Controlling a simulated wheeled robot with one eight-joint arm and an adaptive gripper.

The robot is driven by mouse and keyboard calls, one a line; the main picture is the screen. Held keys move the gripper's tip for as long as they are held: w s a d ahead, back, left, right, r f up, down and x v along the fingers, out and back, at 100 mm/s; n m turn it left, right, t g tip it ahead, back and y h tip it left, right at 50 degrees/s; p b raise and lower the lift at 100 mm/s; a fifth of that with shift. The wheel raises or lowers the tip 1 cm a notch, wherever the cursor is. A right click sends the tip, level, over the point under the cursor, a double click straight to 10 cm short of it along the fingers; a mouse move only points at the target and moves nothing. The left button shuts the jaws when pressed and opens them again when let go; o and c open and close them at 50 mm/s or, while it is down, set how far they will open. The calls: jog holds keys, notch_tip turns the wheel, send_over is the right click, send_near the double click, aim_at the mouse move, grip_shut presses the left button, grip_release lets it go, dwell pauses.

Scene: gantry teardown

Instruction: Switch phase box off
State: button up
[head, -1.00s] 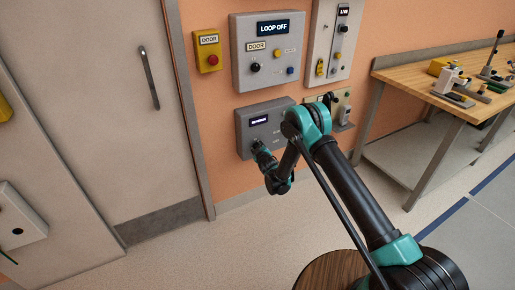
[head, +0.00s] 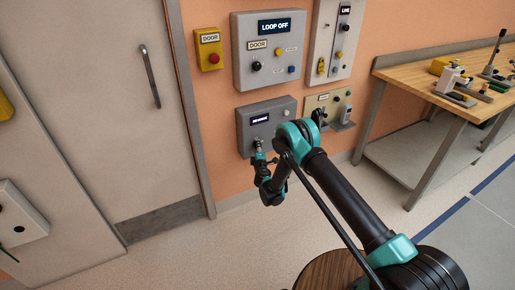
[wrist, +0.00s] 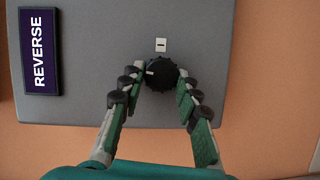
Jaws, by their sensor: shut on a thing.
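The phase box (head: 284,108) is a grey wall box below the LOOP OFF panel. Its dark display (head: 260,119) reads REVERSE in the wrist view (wrist: 40,51), where the box appears turned sideways. My gripper (head: 258,147) is at the lower left of the box's face. In the wrist view my gripper (wrist: 160,85) is shut on a black ribbed knob (wrist: 160,72), one finger on each side. A light pointer mark on the knob faces left in that view. A small white label (wrist: 161,45) with a dark dash sits just above the knob there.
The LOOP OFF panel (head: 241,75) and a red-button DOOR box (head: 209,49) hang above. A LIVE panel (head: 343,25) and a beige panel (head: 340,95) are to the right. A grey door (head: 100,120) is left; a wooden workbench (head: 430,85) with tools is right.

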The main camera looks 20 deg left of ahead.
dwell(0.5)
jog(key=o, duration=1.2)
jog(key=shift+c, duration=0.2)
